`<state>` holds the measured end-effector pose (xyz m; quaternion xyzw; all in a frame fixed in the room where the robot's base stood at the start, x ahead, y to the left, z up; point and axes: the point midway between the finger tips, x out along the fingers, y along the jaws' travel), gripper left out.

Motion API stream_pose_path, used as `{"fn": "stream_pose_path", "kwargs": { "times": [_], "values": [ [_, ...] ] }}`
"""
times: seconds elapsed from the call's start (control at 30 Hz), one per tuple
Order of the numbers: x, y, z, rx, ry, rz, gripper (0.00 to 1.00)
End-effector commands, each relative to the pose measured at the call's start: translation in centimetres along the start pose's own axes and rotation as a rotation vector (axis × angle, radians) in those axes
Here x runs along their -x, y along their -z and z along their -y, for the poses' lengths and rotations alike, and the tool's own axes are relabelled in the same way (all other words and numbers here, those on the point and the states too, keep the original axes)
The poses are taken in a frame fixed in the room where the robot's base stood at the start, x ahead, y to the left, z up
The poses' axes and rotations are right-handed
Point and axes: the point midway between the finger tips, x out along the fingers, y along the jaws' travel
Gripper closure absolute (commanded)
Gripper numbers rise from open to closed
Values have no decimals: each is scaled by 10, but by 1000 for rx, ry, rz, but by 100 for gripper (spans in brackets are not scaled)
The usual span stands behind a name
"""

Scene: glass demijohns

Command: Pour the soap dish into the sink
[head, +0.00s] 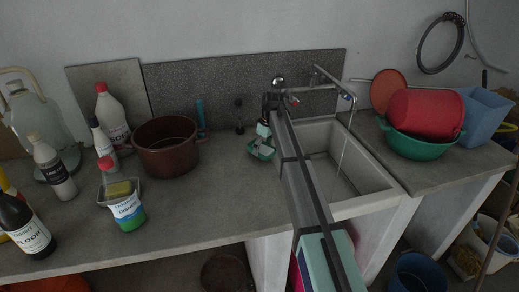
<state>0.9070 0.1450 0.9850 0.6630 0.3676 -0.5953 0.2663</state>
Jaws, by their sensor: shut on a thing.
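A small green soap dish (260,151) with something pale in it is at the left of the sink (381,186), over the grey counter. My gripper (263,137) points down at the dish's back edge and is shut on it. The fingertips are small and partly hidden, and I cannot tell whether the dish touches the counter. The dish looks slightly tilted. The sink is a pale rectangular basin to the right of my arm, which hides part of its left side. A thin stream of water falls from the tap (347,98) into it.
A brown pot (166,147), a metal dish with a yellow block (120,190) and several bottles stand on the left counter. A red tub (424,112) lies in a green basin (418,145) right of the sink. The counter's front middle is clear.

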Motion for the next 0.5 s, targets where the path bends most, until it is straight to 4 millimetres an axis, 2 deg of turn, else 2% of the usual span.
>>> {"fn": "stream_pose_path", "kwargs": {
  "times": [0.43,0.5],
  "values": [
    [16,-18,-10,-3,87,-155,61],
    [14,-21,-12,-3,103,-179,61]
  ]
}}
